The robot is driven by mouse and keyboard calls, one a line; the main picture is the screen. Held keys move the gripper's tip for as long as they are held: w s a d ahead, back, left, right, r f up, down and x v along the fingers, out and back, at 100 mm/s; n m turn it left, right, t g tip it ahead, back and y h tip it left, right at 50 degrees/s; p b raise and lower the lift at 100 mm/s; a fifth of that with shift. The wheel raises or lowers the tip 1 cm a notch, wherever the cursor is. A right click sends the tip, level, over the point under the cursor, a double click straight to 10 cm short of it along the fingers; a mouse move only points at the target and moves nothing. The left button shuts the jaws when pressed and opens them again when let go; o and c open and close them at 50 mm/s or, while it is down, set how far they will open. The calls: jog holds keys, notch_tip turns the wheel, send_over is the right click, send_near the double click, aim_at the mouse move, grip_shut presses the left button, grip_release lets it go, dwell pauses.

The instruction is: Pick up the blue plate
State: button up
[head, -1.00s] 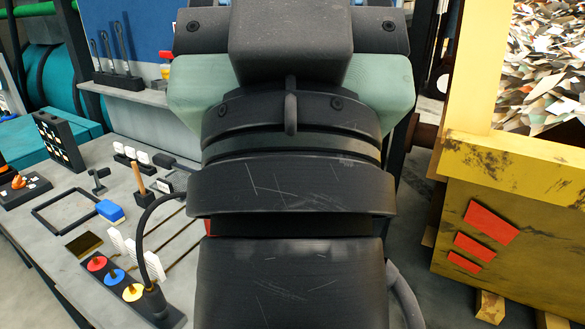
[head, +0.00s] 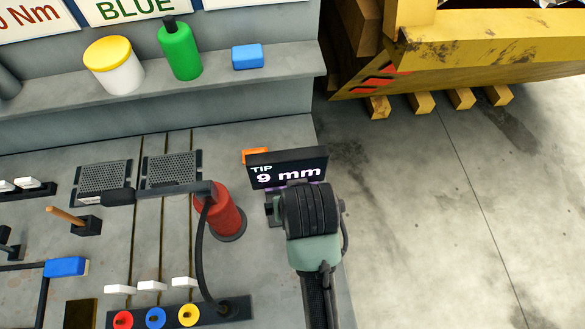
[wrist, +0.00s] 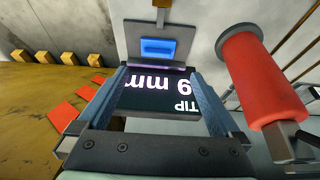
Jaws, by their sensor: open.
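In the wrist view a small blue plate (wrist: 158,48) lies on a grey square pad (wrist: 135,28). My gripper (wrist: 156,70) is open, its two fingers spread wide and pointing towards the pad. Nothing is held between them. The blue plate shows just beyond the fingertips, roughly centred between them, and apart from them as far as I can see. In the head view my gripper's wrist (head: 311,215) is at the bench's right end, in front of the "TIP 9 mm" sign. My arm hides the fingers and the blue plate there.
The black sign (head: 287,166) stands close behind my gripper. A red cylinder (head: 218,212) stands to the left, with a hose nearby. A blue block (head: 248,56), green bottle (head: 180,50) and white jar (head: 117,70) stand on the shelf. Open floor (head: 430,200) lies right.

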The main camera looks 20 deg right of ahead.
jog(key=x, duration=0.4)
jog(key=shift+d, duration=0.25)
jog(key=shift+p+x, duration=1)
jog(key=shift+x, duration=2)
jog(key=shift+r, duration=0.1)
jog(key=c, duration=1.4)
jog(key=shift+r, duration=0.1)
